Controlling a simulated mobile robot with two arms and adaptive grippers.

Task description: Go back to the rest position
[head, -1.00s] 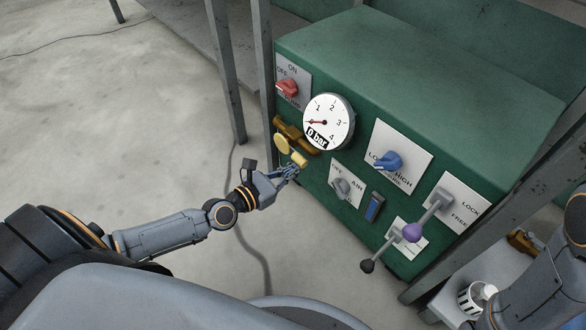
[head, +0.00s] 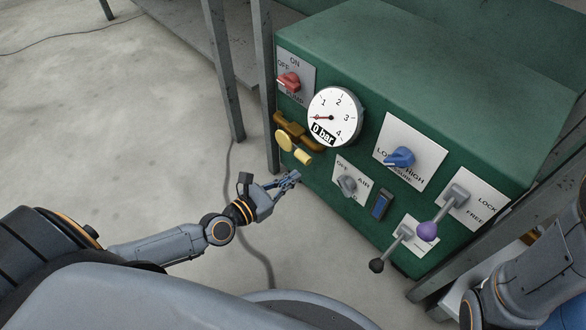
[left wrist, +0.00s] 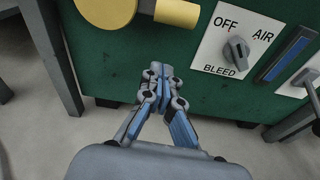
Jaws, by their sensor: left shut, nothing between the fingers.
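My left gripper (head: 293,178) is shut and empty, in front of the lower left part of the green machine (head: 420,80). In the left wrist view its fingertips (left wrist: 160,75) meet in front of the bare green panel, below the yellow cylinder (left wrist: 177,12) and left of the OFF/AIR/BLEED knob (left wrist: 237,50). In the head view the brass fitting with its yellow parts (head: 303,156) is just above the fingertips, with a gap between. My right arm shows at the lower right edge; its gripper is out of the frame.
The panel carries a red pump knob (head: 289,82), a gauge (head: 334,117) reading 0 bar, a blue knob (head: 398,157), a purple-tipped lever (head: 428,231) and a black-tipped lever (head: 377,265). Metal legs (head: 224,75) stand left of the machine. The concrete floor (head: 110,130) at left is open.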

